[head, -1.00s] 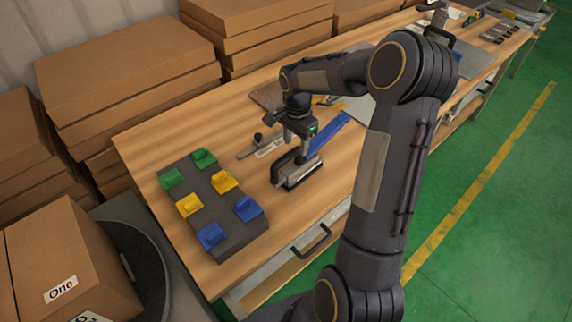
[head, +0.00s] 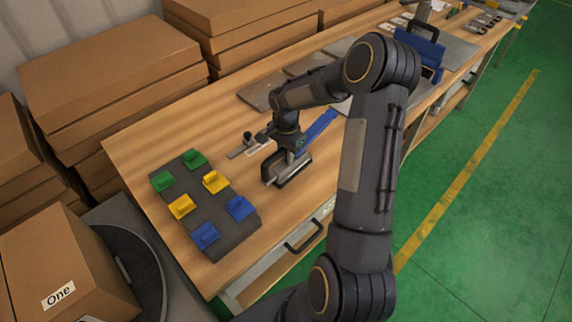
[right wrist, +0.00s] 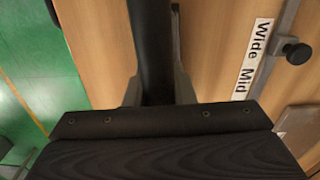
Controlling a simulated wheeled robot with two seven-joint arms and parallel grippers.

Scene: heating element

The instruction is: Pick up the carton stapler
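What looks like the carton stapler, a tool with a long blue arm (head: 318,130) and a black and silver base (head: 291,172), stands on the wooden table beside the colored block tray. My right gripper (head: 290,147) points down onto it and hides part of it. In the right wrist view, a long dark bar (right wrist: 151,40) runs between the fingers of my right gripper (right wrist: 156,85). A narrow gap shows beside the right finger; the left finger is partly hidden by the bar. My left gripper is not in view.
A dark tray (head: 222,233) with green, yellow and blue blocks lies to the left. A metal bar labelled "Wide Mid" (right wrist: 254,58) lies close by. Flat grey plates (head: 262,92) and a blue item with a black handle (head: 428,55) are farther back. Cardboard boxes (head: 110,65) line the wall.

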